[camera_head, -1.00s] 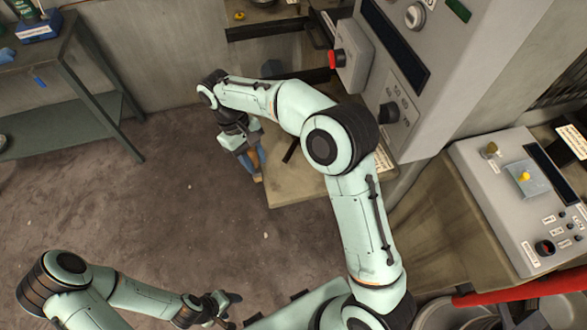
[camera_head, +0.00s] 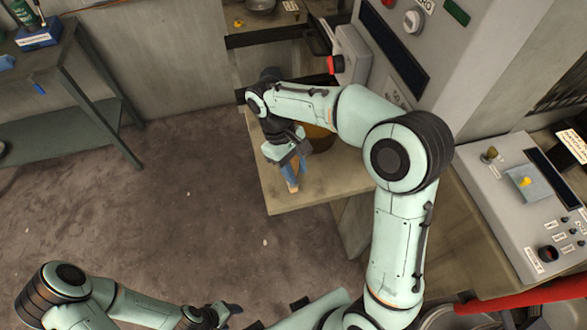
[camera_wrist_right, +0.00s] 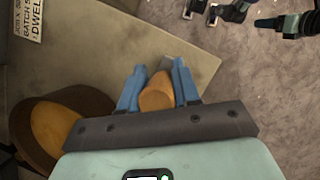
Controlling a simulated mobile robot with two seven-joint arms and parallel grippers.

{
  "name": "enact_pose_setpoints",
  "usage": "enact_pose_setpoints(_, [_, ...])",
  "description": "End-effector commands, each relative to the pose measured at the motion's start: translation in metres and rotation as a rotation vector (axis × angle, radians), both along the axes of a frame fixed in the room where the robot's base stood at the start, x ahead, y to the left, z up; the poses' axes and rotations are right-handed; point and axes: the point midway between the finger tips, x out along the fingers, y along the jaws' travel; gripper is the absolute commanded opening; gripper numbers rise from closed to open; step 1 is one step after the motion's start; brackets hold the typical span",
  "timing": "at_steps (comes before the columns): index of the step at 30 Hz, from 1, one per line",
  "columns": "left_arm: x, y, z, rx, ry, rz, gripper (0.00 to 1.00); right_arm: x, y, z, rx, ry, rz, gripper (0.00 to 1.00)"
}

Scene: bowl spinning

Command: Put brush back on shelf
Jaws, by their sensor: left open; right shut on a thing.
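My right gripper (camera_head: 291,172) has blue fingers and points down over the pale wooden board of the shelf unit. It is shut on the brush, whose rounded wooden handle (camera_wrist_right: 157,92) shows between the fingertips in the right wrist view. A small part of the brush (camera_head: 292,187) shows below the fingers in the head view; its bristles cannot be made out. My left gripper (camera_head: 213,316) is open and empty at the bottom of the head view, far from the brush. An upper shelf (camera_head: 275,36) is at the back, above the board.
A brown-orange bowl (camera_head: 320,138) stands on the board (camera_head: 330,185), close behind my right gripper; it also shows in the wrist view (camera_wrist_right: 45,135). A grey control box with a red button (camera_head: 335,64) is behind it. A metal bowl (camera_head: 260,6) is on the upper shelf.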

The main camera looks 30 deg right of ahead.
Motion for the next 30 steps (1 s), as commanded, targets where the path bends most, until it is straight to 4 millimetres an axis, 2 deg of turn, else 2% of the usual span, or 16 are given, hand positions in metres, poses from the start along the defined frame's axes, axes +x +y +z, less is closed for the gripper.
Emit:
enact_pose_setpoints(2, [-0.001,0.0,-0.001,0.0,0.001,0.0,0.6,-0.002,0.003,-0.011,0.002,0.005,0.004,0.0])
enact_pose_setpoints(7, [-0.001,0.0,-0.002,-0.001,0.002,-0.001,0.6,-0.001,0.003,-0.012,0.002,0.003,0.003,0.0])
enact_pose_setpoints(8, [-0.001,0.0,-0.002,-0.001,0.002,-0.001,0.6,-0.002,0.003,-0.013,0.002,0.003,0.003,0.35])
enact_pose_setpoints(10, [-0.001,0.0,-0.002,0.0,0.002,0.0,0.6,-0.002,0.003,-0.013,0.002,0.004,0.003,0.57])
enact_pose_setpoints(19, [-0.001,0.0,-0.001,0.0,0.001,0.0,0.6,-0.001,0.003,-0.011,0.002,0.003,0.003,0.57])
enact_pose_setpoints(22, [0.001,0.0,0.001,0.0,0.0,0.0,0.6,0.001,0.004,-0.005,0.002,0.002,0.004,0.57])
enact_pose_setpoints(26, [0.006,0.0,0.007,0.0,-0.007,0.0,0.6,0.009,0.007,0.015,0.002,-0.001,0.005,0.57])
enact_pose_setpoints(30, [0.015,0.0,0.017,0.0,-0.017,-0.001,0.6,0.02,0.011,0.046,0.003,-0.004,0.005,0.57])
